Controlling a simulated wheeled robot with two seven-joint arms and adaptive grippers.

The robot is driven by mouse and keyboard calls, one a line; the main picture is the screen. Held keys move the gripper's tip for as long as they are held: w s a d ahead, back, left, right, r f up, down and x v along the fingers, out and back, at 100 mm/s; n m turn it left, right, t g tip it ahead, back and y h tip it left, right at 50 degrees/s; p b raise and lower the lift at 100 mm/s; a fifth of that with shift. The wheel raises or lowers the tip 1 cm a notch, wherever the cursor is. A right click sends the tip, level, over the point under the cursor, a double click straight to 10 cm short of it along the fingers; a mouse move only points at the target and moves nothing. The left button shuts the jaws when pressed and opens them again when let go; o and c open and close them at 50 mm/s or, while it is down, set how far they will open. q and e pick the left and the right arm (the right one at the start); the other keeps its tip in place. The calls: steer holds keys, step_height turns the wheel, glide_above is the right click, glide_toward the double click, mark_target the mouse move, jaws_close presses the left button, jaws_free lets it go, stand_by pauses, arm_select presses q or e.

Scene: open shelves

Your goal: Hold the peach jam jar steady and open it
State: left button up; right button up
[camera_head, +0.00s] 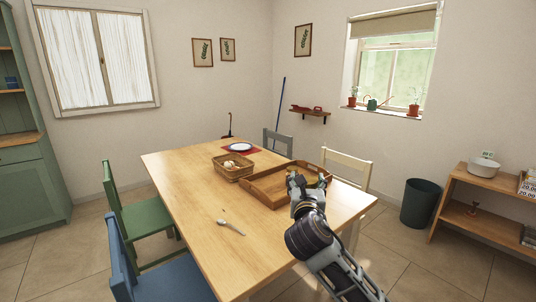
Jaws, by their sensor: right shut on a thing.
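My right gripper (302,181) comes in from the bottom right and is at the right part of the wooden tray (262,196) on the table. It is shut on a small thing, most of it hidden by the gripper. This seems to be the peach jam jar, but label and lid cannot be made out. A small yellowish and dark patch (320,182) shows just right of the fingers. I cannot tell whether the jar touches the tray floor. My left gripper is not in view.
A wicker basket (232,170) with pale things in it stands left of the tray. A plate (240,147) lies on a red mat behind it. Several chairs surround the table.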

steer(key=s+a+f+y, duration=0.1)
steer(key=s+f, duration=0.3)
steer(key=f, duration=0.4)
steer(key=s+a+f+n+y, duration=0.1)
steer(key=s+a+f, duration=0.1)
steer(key=s+f, duration=0.3)
steer(key=s+a+f, duration=0.1)
steer(key=s+f, duration=0.4)
steer(key=f, duration=0.5)
steer(key=shift+a+f+n+y, duration=0.2)
steer(key=shift+f+n+y, duration=0.2)
steer(key=shift+r+n+y, duration=0.1)
steer(key=shift+n+y, duration=0.4)
steer(key=shift+y, duration=0.3)
steer(key=shift+s+a+r+n+g+y, duration=0.15)
steer(key=shift+n+g+y, duration=0.4)
steer(key=shift+n+y, duration=0.75)
steer(key=shift+s+a+n+g+y, duration=0.2)
steer(key=shift+n+g+y, duration=0.55)
steer(key=shift+y, duration=1)
steer(key=shift+s+a+r+n+g+y, duration=0.1)
steer(key=shift+a+n+g+y, duration=0.25)
steer(key=shift+n+y, duration=1)
steer(key=shift+g+y, duration=0.35)
steer(key=shift+y, duration=0.25)
